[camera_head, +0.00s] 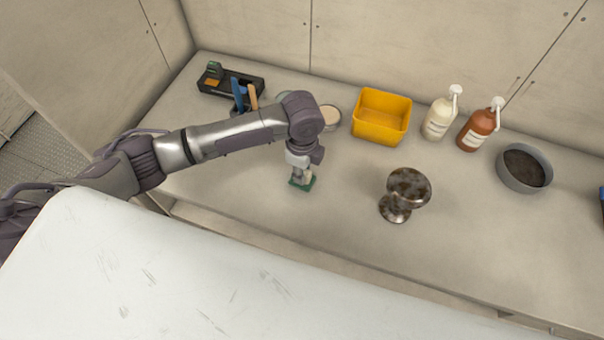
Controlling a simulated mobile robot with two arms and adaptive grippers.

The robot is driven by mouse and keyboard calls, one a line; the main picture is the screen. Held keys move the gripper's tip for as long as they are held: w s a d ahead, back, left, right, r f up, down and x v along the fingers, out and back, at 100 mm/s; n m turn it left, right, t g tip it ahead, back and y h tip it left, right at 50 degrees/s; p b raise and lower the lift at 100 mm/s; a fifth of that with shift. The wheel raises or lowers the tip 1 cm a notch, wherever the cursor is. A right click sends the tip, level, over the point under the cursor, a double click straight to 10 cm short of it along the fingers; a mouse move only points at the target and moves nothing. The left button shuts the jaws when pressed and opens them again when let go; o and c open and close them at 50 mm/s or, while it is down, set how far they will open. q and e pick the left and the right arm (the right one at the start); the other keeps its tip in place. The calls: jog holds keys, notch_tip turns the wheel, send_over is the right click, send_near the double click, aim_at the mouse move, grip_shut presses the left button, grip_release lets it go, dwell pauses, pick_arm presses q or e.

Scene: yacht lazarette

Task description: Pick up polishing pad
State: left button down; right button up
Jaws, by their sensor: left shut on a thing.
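The polishing pad (301,186), a small green piece, is at the counter surface below my left gripper. My left gripper (300,178) points straight down and is shut on the pad. The gripper hides most of the pad's top, and only its green edges show. I cannot tell whether the pad still touches the counter. My right gripper is not in view.
A brown mottled goblet-like object (408,188) stands right of my gripper. Behind are a yellow bin (381,117), a white pump bottle (439,115), a brown pump bottle (478,128) and a grey bowl (524,168). A black tray (231,82) lies back left. The counter's front is clear.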

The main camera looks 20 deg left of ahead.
pick_arm(q)
jog(key=r, duration=0.1)
jog(key=d+r+b, duration=0.1)
jog(key=shift+w+r, duration=0.1)
jog(key=shift+r, duration=0.3)
jog(key=d+r+b, duration=0.3)
jog(key=d+r, duration=0.3)
jog(key=d, duration=0.4)
jog(key=shift+w+d+r, duration=0.3)
jog(key=shift+w+r, duration=0.05)
